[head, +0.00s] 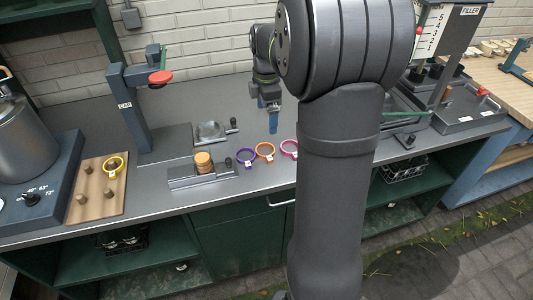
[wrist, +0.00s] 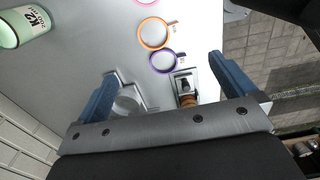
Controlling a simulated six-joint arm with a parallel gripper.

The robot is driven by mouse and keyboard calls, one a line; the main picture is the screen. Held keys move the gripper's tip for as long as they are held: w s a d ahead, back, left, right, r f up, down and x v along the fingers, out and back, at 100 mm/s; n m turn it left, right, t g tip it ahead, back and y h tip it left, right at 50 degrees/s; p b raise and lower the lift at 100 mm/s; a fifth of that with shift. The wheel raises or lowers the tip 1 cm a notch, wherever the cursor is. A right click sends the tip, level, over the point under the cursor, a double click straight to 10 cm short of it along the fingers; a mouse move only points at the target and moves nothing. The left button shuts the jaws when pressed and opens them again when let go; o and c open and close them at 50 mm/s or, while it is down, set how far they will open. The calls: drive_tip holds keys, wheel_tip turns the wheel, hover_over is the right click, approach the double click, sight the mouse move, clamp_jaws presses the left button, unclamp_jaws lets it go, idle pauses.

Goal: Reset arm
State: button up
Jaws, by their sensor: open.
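A purple ring (head: 246,157), an orange ring (head: 265,151) and a pink ring (head: 289,148) lie in a row on the counter. The purple ring (wrist: 163,61) and orange ring (wrist: 153,33) lie beyond the fingers in the wrist view. My arm hides part of the counter to the right of the pink ring.
A stack of orange-brown discs (head: 203,160) sits in a grey fixture (head: 185,181). A stand with a red disc (head: 160,77) rises behind. Left are a pegboard (head: 92,203) with a yellow ring (head: 113,165) and a metal vessel (head: 24,145). A filler machine (head: 437,35) stands right.

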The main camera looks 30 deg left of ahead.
wheel_tip(320, 180, down, 7)
idle(0.3)
drive_tip(key=shift+r, duration=0.1)
idle(0.4)
wheel_tip(320, 180, up, 10)
idle(0.5)
